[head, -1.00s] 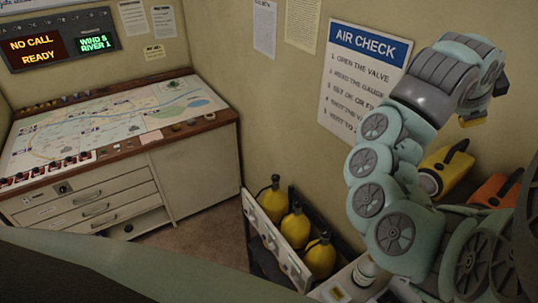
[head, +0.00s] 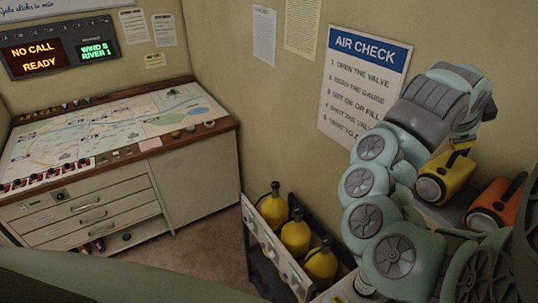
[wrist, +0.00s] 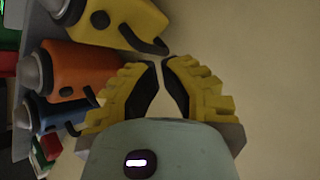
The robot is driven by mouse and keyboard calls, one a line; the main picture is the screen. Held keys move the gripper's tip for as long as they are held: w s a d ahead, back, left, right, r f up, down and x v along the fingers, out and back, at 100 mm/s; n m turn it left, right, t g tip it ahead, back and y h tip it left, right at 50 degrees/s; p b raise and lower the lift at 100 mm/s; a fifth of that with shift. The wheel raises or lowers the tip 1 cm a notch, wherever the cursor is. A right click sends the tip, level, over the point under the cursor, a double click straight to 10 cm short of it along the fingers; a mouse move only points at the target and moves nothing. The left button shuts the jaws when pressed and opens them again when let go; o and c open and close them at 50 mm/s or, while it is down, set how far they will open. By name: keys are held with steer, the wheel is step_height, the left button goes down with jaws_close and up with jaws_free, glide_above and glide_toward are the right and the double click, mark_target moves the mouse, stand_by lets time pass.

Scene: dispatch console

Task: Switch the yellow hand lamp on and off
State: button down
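The yellow hand lamp (head: 460,174) stands on a surface at the right in the head view, its round lens toward the camera. My arm partly covers it. I see no glow in its lens. In the wrist view the yellow lamp (wrist: 120,22) is at the top left, with a dark round button on its body and a dark handle. My gripper (wrist: 162,62) has its yellow fingers drawn together, tips almost meeting, with nothing between them. The tips are close to the lamp's handle in the picture; I cannot tell whether they touch. The head view hides the fingers behind my arm.
An orange lamp (head: 496,204) stands beside the yellow one. A blue lamp (wrist: 45,112) is beyond it in the wrist view. The wall with the AIR CHECK sign (head: 366,82) is close behind. Yellow cylinders (head: 295,234) stand in a rack to the left.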

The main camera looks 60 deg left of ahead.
mark_target(439, 169)
steer(key=shift+f+b, duration=1.25)
steer(key=shift+f, duration=1.05)
steer(key=c, duration=1.7)
jaws_free()
jaws_close()
steer(key=shift+f+b, duration=0.45)
steer(key=shift+b, duration=0.1)
steer(key=shift+f+b, duration=0.4)
steer(key=shift+r, duration=0.85)
steer(key=shift+r+p, duration=0.1)
steer(key=shift+p, duration=0.2)
steer(key=shift+a+r+p, duration=0.1)
steer(key=shift+r+p, duration=0.55)
steer(key=shift+r, duration=1.75)
